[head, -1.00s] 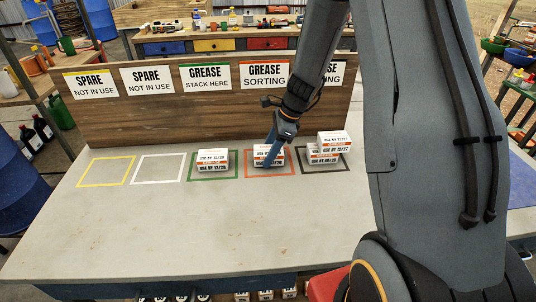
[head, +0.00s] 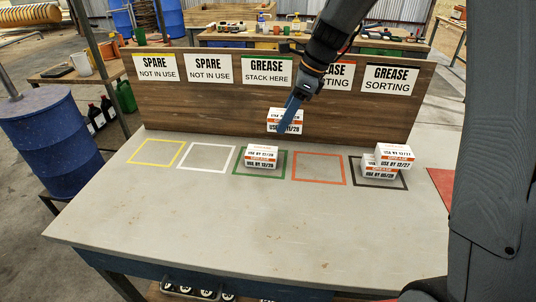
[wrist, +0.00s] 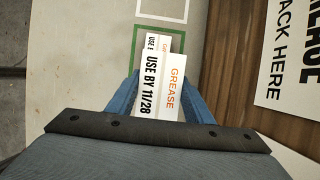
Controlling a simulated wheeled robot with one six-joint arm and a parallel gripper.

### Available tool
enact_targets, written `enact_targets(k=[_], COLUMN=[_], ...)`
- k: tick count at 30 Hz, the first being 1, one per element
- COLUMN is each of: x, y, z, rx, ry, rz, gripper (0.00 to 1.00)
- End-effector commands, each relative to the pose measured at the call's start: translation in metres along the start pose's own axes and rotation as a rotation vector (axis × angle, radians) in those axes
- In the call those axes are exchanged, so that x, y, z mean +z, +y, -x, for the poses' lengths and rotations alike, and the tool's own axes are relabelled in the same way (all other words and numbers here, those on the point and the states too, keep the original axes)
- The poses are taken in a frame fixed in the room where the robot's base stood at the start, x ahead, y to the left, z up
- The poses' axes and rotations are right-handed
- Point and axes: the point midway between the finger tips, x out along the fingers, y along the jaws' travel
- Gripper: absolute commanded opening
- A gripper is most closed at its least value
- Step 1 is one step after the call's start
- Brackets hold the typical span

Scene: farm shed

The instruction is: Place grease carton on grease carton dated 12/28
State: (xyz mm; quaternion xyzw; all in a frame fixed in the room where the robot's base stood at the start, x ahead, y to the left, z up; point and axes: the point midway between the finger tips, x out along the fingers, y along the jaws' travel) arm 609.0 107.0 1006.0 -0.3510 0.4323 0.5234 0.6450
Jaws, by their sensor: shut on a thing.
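My gripper (head: 290,112) is shut on a white and orange grease carton (head: 285,125) and holds it in the air in front of the backboard. In the wrist view the held carton (wrist: 160,88) reads USE BY 11/28, between the blue fingers (wrist: 155,100). Below it and slightly left, grease cartons (head: 262,157) stand stacked inside the green outline (head: 240,174) on the table. The lower label there appears to read 12/28; the upper one is small and hard to read. In the wrist view that stack is mostly hidden behind the held carton.
More grease cartons (head: 390,160) stand stacked in the black outline at right, the top one reading 12/27. The orange outline (head: 318,168), white outline (head: 210,158) and yellow outline (head: 156,152) are empty. The backboard (head: 190,105) with signs rises behind. The front tabletop is clear.

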Motion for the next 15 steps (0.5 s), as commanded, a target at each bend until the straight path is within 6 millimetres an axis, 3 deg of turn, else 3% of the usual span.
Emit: enact_targets(k=[1, 3, 7, 10, 15], x=[0.019, 0.039, 0.062, 0.066, 0.056], y=[0.001, 0.004, 0.009, 0.011, 0.011], z=[-0.006, -0.008, -0.010, -0.017, -0.045], rx=[0.000, 0.002, 0.003, 0.007, 0.008], ry=[-0.001, -0.001, -0.002, -0.002, -0.001], rz=[0.011, 0.013, 0.012, 0.010, 0.008], gripper=[0.22, 0.22, 0.22, 0.22, 0.22])
